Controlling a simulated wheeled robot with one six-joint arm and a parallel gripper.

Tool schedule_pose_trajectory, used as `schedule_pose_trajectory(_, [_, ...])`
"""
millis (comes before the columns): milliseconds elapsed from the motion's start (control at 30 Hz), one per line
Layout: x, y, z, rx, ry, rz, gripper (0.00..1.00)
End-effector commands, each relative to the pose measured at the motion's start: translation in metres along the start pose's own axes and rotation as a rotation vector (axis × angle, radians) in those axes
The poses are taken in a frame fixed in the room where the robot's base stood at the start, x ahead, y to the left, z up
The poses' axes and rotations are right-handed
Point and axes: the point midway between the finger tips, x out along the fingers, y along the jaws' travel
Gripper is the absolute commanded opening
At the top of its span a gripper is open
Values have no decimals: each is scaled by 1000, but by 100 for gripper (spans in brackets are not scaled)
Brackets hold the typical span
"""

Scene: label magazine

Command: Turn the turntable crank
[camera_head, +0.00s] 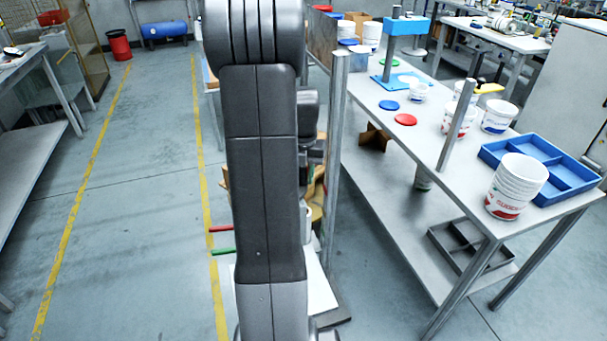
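My arm stands upright through the middle of the view and hides much of what is behind it. My gripper cannot be made out; dark arm parts show at its right side, but no fingertips do. I cannot clearly identify the turntable or its crank. A red bar (221,228) and a green bar (222,251) stick out to the left from behind my arm, low down. Brown and yellow pieces (318,196) show to the right of my arm, partly hidden. Whether any of these belong to the turntable, I cannot tell.
A long grey workbench (375,125) with metal posts stands at right. On it are white tubs (517,184), a blue divided tray (545,165), a blue press-like stand (405,28) and red (405,120) and blue lids. The floor (130,190) at left is clear between yellow lines.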

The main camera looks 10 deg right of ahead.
Motion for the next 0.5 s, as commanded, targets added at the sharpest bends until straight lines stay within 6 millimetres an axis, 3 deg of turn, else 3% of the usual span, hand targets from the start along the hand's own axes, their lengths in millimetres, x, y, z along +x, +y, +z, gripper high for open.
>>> schedule_pose_trajectory(67, [0,0,0,0,1,0,41])
schedule_pose_trajectory(333, [0,0,-1,0,3,0,41])
schedule_pose_trajectory(500, [-13,0,0,0,0,1,41])
